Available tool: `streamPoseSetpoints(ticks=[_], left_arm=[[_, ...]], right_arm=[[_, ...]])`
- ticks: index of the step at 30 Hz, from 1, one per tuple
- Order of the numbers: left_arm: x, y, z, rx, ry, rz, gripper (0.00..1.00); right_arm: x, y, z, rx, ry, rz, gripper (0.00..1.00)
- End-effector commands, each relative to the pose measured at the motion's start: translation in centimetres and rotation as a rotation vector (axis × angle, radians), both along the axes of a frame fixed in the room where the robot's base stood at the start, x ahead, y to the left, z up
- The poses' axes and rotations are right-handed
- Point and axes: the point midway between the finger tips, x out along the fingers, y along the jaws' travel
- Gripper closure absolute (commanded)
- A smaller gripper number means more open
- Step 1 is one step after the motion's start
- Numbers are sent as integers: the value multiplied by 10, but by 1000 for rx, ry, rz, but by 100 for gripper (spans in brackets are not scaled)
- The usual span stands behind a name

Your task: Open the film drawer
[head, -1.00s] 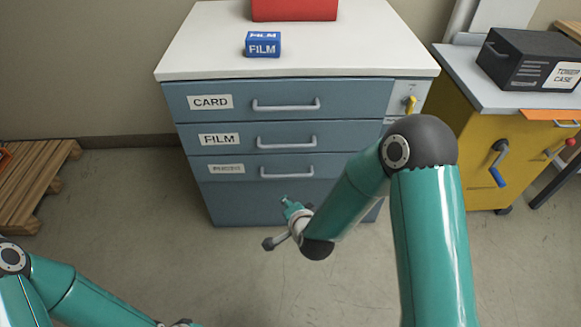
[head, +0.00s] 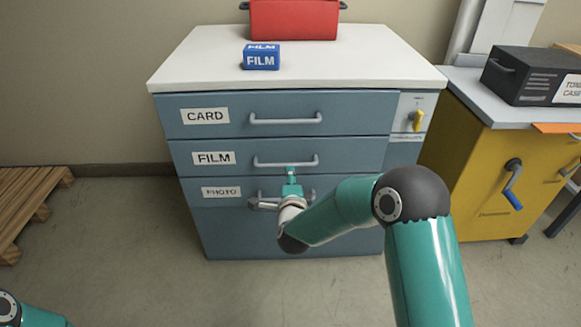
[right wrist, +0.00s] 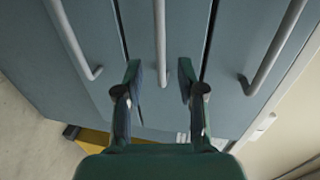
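The blue-grey cabinet has three shut drawers labelled CARD, FILM and PHOTO. The FILM drawer (head: 350,157) is the middle one, and its grey bar handle (head: 286,163) is clear of its front. My right gripper (head: 291,172) is just below and in front of that handle in the head view. In the right wrist view, my right gripper (right wrist: 161,75) is open, with one finger on each side of the middle bar handle (right wrist: 160,35). I cannot tell whether the fingers touch it. My left gripper is out of view.
The CARD handle (head: 285,118) is above and the PHOTO handle (head: 306,192) is partly hidden behind my gripper. A yellow knob (head: 417,121) sits on the right panel. A blue FILM box (head: 261,62) and red case (head: 294,20) stand on top. Floor in front is clear.

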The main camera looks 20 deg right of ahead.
Motion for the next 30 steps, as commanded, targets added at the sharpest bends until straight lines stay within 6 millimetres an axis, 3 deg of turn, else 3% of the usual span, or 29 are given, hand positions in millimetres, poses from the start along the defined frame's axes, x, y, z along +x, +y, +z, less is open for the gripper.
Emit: streamPoseSetpoints(ticks=[6,12,18,27,30], left_arm=[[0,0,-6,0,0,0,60],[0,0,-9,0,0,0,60],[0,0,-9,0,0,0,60],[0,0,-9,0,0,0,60],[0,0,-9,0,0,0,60]], right_arm=[[43,-12,-11,0,0,-2,61],[68,-20,-16,-1,1,-1,61],[79,-23,-18,-1,1,0,61],[81,-24,-18,0,2,0,61],[81,-24,-18,0,2,0,76]])
